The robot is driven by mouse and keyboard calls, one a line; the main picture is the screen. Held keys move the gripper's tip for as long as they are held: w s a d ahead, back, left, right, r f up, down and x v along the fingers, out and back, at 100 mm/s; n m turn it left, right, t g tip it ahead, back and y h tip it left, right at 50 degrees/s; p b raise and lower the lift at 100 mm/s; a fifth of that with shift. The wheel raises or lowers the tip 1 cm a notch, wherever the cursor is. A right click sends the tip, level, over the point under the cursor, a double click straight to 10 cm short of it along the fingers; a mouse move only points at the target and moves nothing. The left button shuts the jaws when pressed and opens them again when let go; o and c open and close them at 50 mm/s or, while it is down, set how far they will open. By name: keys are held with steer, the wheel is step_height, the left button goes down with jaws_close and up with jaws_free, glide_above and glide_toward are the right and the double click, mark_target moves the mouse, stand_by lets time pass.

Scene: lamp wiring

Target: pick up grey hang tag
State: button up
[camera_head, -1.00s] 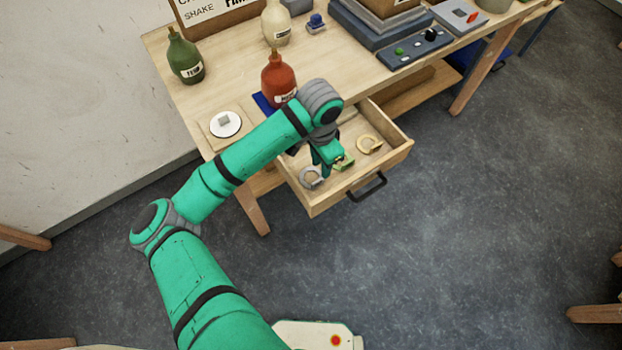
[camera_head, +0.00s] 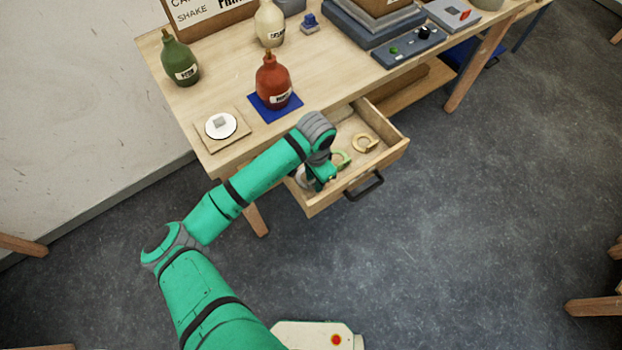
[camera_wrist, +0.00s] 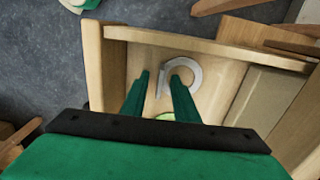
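In the head view only a sliver of the grey tag (camera_head: 300,179) shows, the rest hidden behind my gripper (camera_head: 322,183). In the wrist view my gripper (camera_wrist: 160,76) is open, its two green fingers apart and pointing down into the drawer. The right fingertip overlaps the ring's opening, and part of the ring shows between the fingers. I cannot tell whether they touch.
The drawer walls stand close around my gripper. A red bottle (camera_head: 272,84) on a blue mat (camera_head: 258,111) and a white disc (camera_head: 221,126) are on the table above.

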steer(key=shift+f, duration=0.45)
jaws_close()
steer(key=shift+r, duration=0.1)
